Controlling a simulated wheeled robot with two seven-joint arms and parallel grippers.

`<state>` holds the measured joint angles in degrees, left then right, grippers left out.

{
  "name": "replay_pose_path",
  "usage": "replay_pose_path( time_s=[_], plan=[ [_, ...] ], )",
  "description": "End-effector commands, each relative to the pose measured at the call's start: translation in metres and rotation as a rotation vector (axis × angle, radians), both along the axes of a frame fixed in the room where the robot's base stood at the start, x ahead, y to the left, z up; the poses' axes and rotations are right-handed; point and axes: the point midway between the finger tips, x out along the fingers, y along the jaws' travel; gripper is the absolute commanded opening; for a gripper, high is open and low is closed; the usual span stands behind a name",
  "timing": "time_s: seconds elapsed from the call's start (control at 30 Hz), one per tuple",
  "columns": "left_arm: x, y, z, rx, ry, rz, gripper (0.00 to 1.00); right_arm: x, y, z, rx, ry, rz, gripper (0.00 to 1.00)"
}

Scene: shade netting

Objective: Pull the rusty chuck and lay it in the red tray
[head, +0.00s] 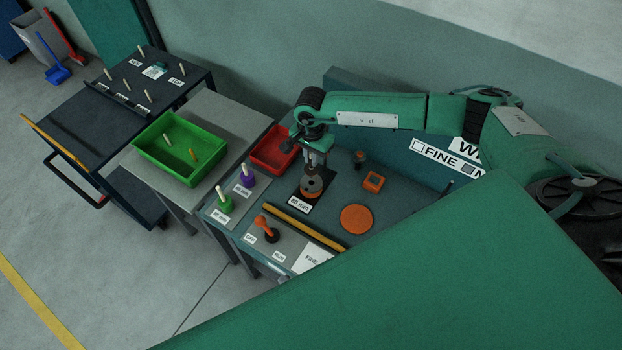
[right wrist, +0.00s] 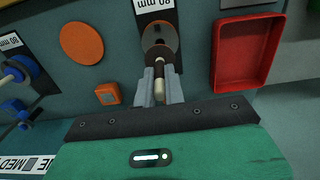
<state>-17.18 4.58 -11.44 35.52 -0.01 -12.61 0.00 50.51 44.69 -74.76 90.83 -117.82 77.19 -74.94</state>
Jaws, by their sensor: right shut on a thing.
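In the right wrist view the patched disc (right wrist: 157,33) shows beyond my fingertips, with a pale pin between the fingers. My right gripper (head: 315,163) points down over the chuck and is shut on it; it also shows in the right wrist view (right wrist: 159,86). I cannot tell whether the chuck touches the plate. The red tray (head: 262,160) stands left of my gripper, partly behind the wrist, and looks empty; it also shows right in the wrist view (right wrist: 246,84). My left gripper is not in view.
Green (head: 224,204) and purple (head: 247,179) handled pieces stand left of the plate. An orange disc (head: 356,219) and small orange box (head: 373,182) lie right. A green bin (head: 160,167) stands on the neighbouring table.

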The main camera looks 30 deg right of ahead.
Motion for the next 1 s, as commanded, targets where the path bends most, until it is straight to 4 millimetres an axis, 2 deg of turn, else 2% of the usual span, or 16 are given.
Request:
replay_pose_path(
  time_s=[0.47,0.8,0.9,1.0],
  plan=[
    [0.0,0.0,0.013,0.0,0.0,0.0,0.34,0.001,0.0,0.037,0.001,-0.002,0.0,0.0],
    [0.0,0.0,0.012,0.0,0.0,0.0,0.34,0.0,0.0,0.039,0.001,-0.001,0.003,0.0],
    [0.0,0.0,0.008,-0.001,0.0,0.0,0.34,-0.004,0.006,0.043,0.005,-0.002,0.054,0.0],
    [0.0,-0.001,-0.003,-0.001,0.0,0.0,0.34,-0.015,0.018,0.054,0.012,-0.003,0.191,0.0]
  ],
)
